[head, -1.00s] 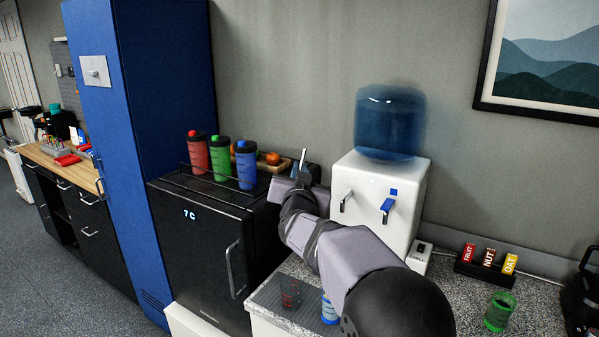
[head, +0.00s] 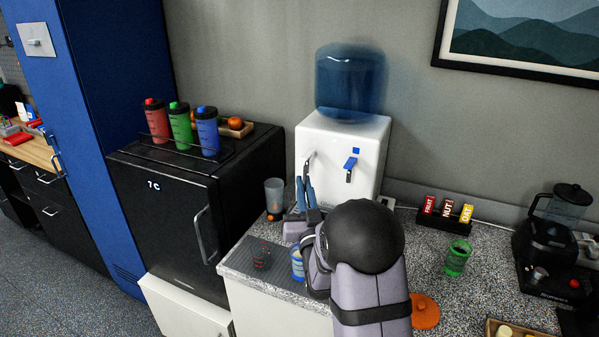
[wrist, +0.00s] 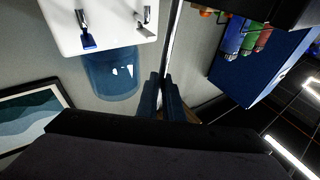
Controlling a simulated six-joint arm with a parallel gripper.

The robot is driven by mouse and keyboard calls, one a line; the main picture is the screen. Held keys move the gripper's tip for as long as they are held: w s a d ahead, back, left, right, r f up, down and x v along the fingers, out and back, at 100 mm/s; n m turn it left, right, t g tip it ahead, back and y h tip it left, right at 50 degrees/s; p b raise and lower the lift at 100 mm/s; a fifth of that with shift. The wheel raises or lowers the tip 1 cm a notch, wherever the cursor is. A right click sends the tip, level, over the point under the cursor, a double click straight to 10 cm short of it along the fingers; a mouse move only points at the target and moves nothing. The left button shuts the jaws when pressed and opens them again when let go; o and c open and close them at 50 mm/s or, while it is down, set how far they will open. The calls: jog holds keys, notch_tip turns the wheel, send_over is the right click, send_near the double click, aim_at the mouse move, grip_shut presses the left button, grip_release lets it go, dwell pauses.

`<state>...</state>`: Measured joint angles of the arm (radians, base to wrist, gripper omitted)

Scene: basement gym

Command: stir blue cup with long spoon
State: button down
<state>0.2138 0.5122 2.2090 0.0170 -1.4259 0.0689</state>
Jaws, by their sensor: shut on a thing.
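The blue cup (head: 297,266) stands on the dark mat at the counter's front left, partly covered by my arm at its right. My gripper (head: 305,183) is behind and above it, fingers pointing up, in front of the water dispenser. In the wrist view my gripper (wrist: 160,77) is shut on a thin strip, which looks like the handle of the long spoon (wrist: 173,35). The spoon's bowl cannot be made out in either view.
The water dispenser (head: 335,150) is at the back. A green cup (head: 458,260) and an orange lid (head: 425,311) are to the right.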

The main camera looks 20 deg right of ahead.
jog(key=shift+s+f, duration=0.15)
jog(key=shift+s, duration=0.1)
jog(key=shift+f, duration=0.1)
jog(key=shift+f+b, duration=1.1)
jog(key=shift+f, duration=0.85)
notch_tip(320, 180, down, 9)
jog(key=b, duration=1)
jog(key=shift+f, duration=0.15)
jog(key=shift+w, duration=0.15)
